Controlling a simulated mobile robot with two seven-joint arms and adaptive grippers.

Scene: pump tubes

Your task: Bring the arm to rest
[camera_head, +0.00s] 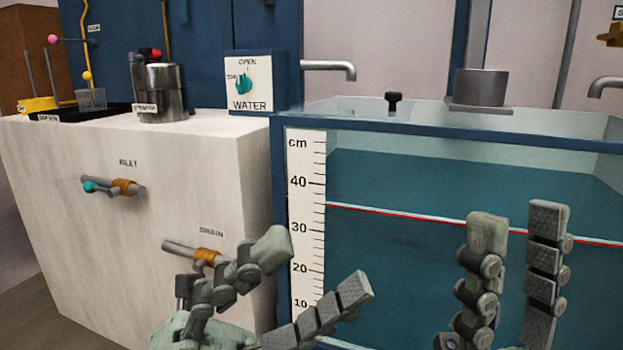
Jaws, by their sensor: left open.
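My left gripper (310,272) is at the lower middle, in front of the tank's left edge and its cm scale. Its two fingers are spread apart with nothing between them. My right gripper (518,226) is at the lower right, in front of the tank's water. Its two fingers point up, with an empty gap between them. Both palms are partly cut off by the lower picture edge. No object is in either gripper.
A glass tank (450,136) with blue water and a red line fills the right. A white block (90,230) with two orange-fitted valves stands left, one valve just behind my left gripper. A WATER dial box (250,95) and metal pot (160,92) stand on top.

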